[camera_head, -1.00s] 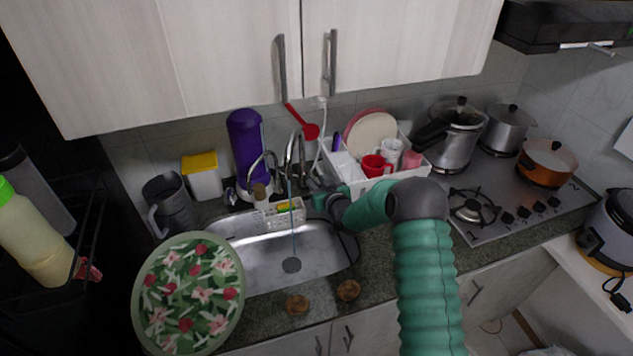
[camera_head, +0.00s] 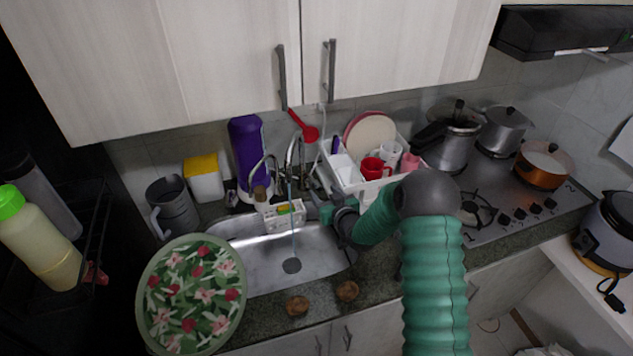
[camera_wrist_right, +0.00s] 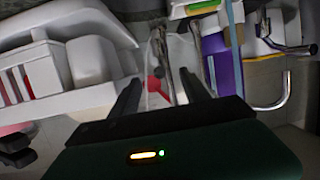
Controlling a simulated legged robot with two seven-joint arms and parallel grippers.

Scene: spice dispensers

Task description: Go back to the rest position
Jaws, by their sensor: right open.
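My right arm, green and ribbed, reaches in from the lower right in the head view. Its gripper (camera_head: 322,207) is over the right back part of the sink, next to the faucet and the white dish rack. In the right wrist view my right gripper (camera_wrist_right: 165,92) shows two dark fingers spread apart with nothing between them. Beyond the fingers are the metal faucet (camera_wrist_right: 162,50) and a red utensil. My left gripper is not in either view.
The steel sink (camera_head: 262,278) has water running from the faucet (camera_head: 291,152). The white dish rack (camera_head: 352,179) holds plates and cups. Pots stand on the stove (camera_head: 487,188) at right. A floral round tray (camera_head: 192,296) is at lower left. Cabinets (camera_head: 400,60) hang above.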

